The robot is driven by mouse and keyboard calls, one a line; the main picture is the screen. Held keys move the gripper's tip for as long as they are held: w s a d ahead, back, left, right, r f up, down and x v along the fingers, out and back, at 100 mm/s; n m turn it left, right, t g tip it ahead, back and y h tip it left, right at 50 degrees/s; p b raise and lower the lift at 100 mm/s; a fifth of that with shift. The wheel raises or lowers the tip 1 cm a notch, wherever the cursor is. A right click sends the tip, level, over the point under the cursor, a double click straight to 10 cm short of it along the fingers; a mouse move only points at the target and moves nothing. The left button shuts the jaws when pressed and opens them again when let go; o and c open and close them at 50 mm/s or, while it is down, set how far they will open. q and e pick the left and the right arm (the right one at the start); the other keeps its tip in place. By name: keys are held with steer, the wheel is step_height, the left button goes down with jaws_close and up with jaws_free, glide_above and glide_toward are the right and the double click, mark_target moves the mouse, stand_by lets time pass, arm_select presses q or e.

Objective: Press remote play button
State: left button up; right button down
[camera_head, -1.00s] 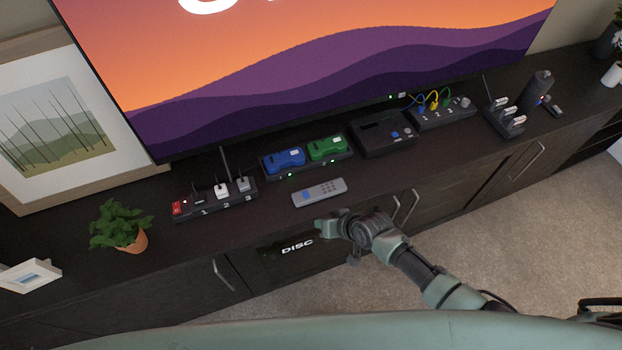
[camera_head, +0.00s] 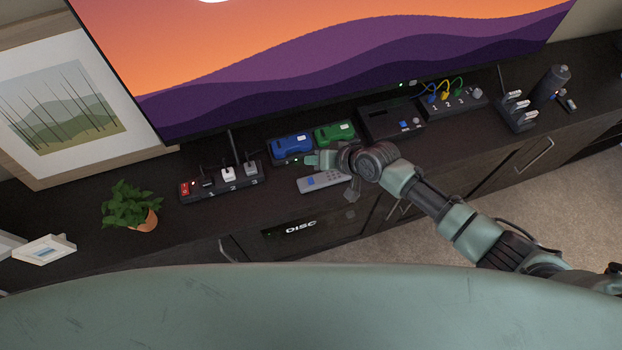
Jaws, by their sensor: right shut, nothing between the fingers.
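The grey remote (camera_head: 322,180) lies on the dark cabinet top, near its front edge, with its buttons facing up. My right gripper (camera_head: 308,160) is shut and empty. In the picture it is just above and behind the remote's left part, and its wrist and arm cover the upper right of the remote. I cannot tell whether the fingertips touch anything. The play button is too small to make out. My left gripper is not in view.
Behind the remote are a blue controller (camera_head: 292,146) and a green controller (camera_head: 335,132) on a dock. A power strip (camera_head: 222,183) is left, a black box (camera_head: 392,122) right. A potted plant (camera_head: 130,207) stands further left. The TV (camera_head: 330,75) rises behind.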

steer(key=b, duration=0.7)
glide_above(313, 182)
step_height(313, 182, down, 8)
steer(key=shift+r, duration=0.1)
steer(key=shift+f+b, duration=0.5)
steer(key=shift+f, duration=0.15)
stand_by(1.0)
steer(key=shift+f+b, duration=0.3)
steer(key=shift+s+f, duration=0.1)
steer(key=shift+f, duration=0.25)
stand_by(0.6)
steer(key=shift+r+p, duration=0.5)
steer(key=shift+r, duration=0.3)
steer(key=shift+r, duration=0.15)
